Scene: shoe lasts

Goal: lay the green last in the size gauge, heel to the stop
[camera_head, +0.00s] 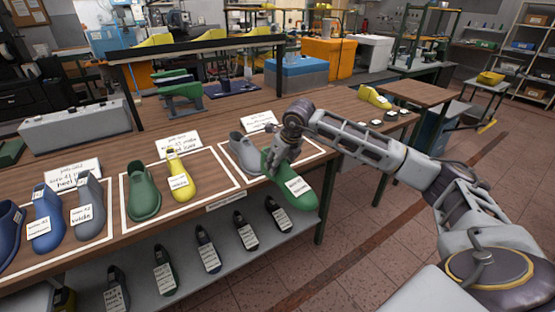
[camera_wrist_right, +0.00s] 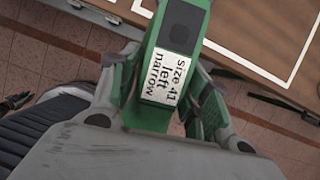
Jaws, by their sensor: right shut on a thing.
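My right gripper (camera_head: 281,158) is shut on a green last (camera_head: 298,193) with a white label, held over the front edge of the table at the right-hand outlined area. In the right wrist view the green last (camera_wrist_right: 184,28) sits between the fingers (camera_wrist_right: 160,95), and its label reads "Size 41 left narrow". Its lower end is partly hidden by the gripper. Another green last (camera_head: 144,197) stands in the middle outlined area beside a yellow last (camera_head: 181,182). I cannot make out the size gauge for certain. My left gripper is out of view.
A grey last (camera_head: 243,152) stands close to the held one. Blue and grey lasts (camera_head: 89,208) stand at the left. Several dark lasts lie on the lower shelf (camera_head: 190,268). A grey case (camera_head: 76,125) and a green-topped stand (camera_head: 183,95) are behind. The table (camera_head: 225,116) has bare room behind the cards.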

